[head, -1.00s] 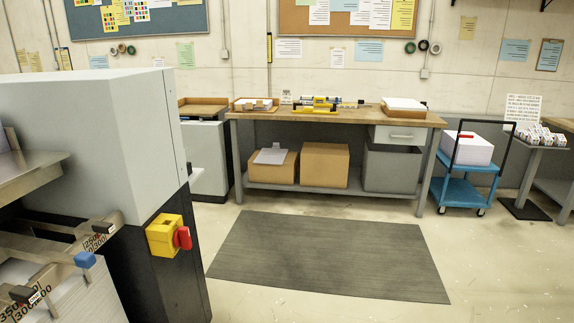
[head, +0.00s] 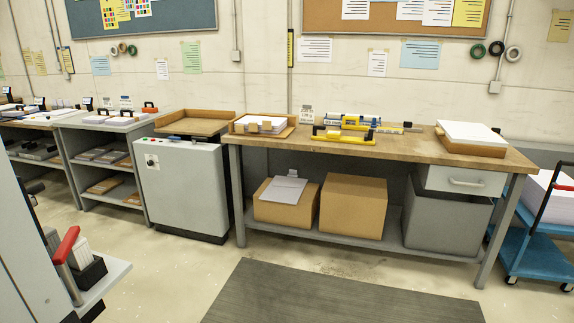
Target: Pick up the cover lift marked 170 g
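No marking of 170 g can be read in the head view. Paper stacks (head: 113,120) with dark and red handle-like pieces lie on a grey shelf unit at the left, with small label cards (head: 126,102) behind them, too small to read. A tray of white sheets (head: 264,124) lies on the wooden workbench (head: 400,148), with a small card (head: 306,113) beside it whose text I cannot make out. A white stack (head: 470,134) lies in a wooden tray at the bench's right end. Neither of my grippers is in view.
A grey cabinet (head: 183,185) with an empty wooden tray (head: 195,124) stands left of the bench. A grey machine edge with a red-handled lever (head: 66,244) is close at lower left. A blue cart (head: 540,243) stands at right. A dark mat (head: 340,295) lies on open floor.

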